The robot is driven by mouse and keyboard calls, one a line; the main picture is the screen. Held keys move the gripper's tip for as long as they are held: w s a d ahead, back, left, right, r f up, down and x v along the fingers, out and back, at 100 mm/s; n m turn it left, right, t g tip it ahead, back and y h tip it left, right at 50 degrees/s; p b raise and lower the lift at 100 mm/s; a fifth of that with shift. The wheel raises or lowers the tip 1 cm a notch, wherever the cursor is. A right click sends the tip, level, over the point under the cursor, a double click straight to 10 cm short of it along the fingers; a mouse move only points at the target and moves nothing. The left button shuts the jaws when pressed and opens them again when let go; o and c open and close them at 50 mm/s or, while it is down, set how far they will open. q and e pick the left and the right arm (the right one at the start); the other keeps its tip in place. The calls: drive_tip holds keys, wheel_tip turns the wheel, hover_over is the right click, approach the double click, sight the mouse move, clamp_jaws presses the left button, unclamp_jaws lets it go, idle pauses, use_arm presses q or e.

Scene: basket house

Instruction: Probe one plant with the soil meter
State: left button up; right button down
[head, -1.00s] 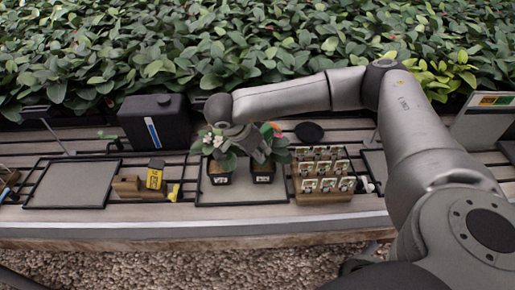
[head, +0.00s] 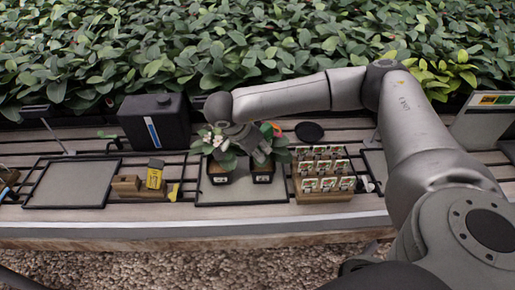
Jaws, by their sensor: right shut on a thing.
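Two small plants in dark square pots stand side by side on a grey tray (head: 240,195). The left plant (head: 219,163) has pale pink flowers; the right plant (head: 279,150) has an orange-red bloom. My right gripper (head: 258,153) reaches down among the leaves, over the right pot (head: 262,174). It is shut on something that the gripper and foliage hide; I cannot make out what. A yellow and black device (head: 155,176), which may be a soil meter, stands by a wooden block (head: 126,184) left of the plants. My left gripper is not in view.
A wooden rack (head: 322,196) with several small cards stands right of the plants. A black canister (head: 154,124) stands behind the yellow device. An empty framed tray (head: 70,186) lies at left. A dense leafy hedge (head: 250,50) runs behind the slatted bench.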

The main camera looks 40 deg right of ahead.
drive_tip(key=shift+f+b, duration=1.6)
drive_tip(key=shift+f, duration=0.45)
drive_tip(key=shift+f, duration=0.1)
wheel_tip(320, 180, down, 3)
drive_tip(key=shift+r+b, duration=0.2)
drive_tip(key=shift+b, duration=0.9)
drive_tip(key=c, duration=1.1)
unclamp_jaws()
drive_tip(key=shift+c, duration=0.2)
drive_tip(key=shift+r, duration=0.1)
drive_tip(key=v, duration=1.2)
